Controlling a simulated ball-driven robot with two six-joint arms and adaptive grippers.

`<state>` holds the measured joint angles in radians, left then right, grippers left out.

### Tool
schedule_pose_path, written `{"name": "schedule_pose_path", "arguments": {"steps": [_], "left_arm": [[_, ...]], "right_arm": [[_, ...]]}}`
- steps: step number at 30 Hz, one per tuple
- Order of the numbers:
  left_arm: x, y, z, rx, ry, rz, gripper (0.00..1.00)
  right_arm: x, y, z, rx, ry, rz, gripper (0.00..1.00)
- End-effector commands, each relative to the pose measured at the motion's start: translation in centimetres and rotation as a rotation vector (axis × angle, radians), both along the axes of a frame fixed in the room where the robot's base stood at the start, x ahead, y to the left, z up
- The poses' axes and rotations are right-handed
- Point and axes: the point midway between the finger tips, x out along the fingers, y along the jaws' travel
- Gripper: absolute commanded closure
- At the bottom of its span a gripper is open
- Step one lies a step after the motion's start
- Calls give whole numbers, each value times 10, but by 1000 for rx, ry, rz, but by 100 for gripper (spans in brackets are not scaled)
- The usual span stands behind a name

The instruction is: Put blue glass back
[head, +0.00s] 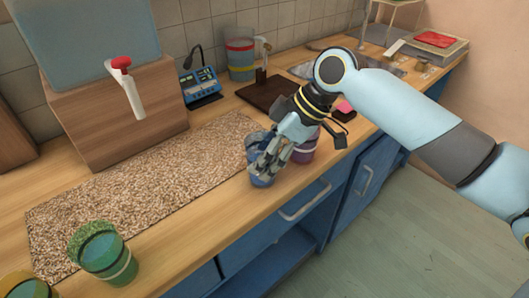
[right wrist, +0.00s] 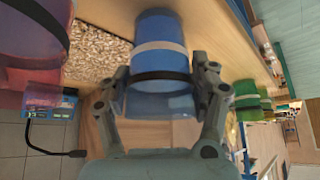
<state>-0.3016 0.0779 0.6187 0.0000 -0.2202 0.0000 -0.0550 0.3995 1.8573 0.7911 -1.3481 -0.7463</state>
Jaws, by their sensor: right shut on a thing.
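The blue glass (head: 262,180) is at the right end of the speckled mat (head: 150,195), near the counter's front edge, mostly hidden by my right gripper (head: 268,165) in the head view. In the right wrist view the blue glass (right wrist: 160,45), with a white and a black band, sits between the two fingers of my right gripper (right wrist: 160,80), which is shut on it. I cannot tell whether the glass touches the surface under it. A purple glass (head: 306,152) stands close to the right of the gripper. My left gripper is not in view.
A green glass (head: 104,254) and an amber glass (head: 26,286) stand at the front left. A dispenser with a red-topped tap (head: 126,88) stands behind the mat. A blue device (head: 201,86) and a banded container (head: 240,60) stand at the back. The mat's middle is clear.

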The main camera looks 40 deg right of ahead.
Motion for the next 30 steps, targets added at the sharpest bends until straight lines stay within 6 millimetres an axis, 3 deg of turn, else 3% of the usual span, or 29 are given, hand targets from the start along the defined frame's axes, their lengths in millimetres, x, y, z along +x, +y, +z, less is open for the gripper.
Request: {"name": "schedule_pose_path", "arguments": {"steps": [9,10,16,25,30], "left_arm": [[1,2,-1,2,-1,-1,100],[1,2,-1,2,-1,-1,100],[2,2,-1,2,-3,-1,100],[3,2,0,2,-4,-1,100],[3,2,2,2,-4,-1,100]], "right_arm": [[1,0,-2,1,-2,0,83],[0,0,-2,0,-2,0,35],[0,0,-2,0,-2,0,10],[0,0,0,-1,-2,1,10],[-6,-9,16,-5,-3,2,10]]}}
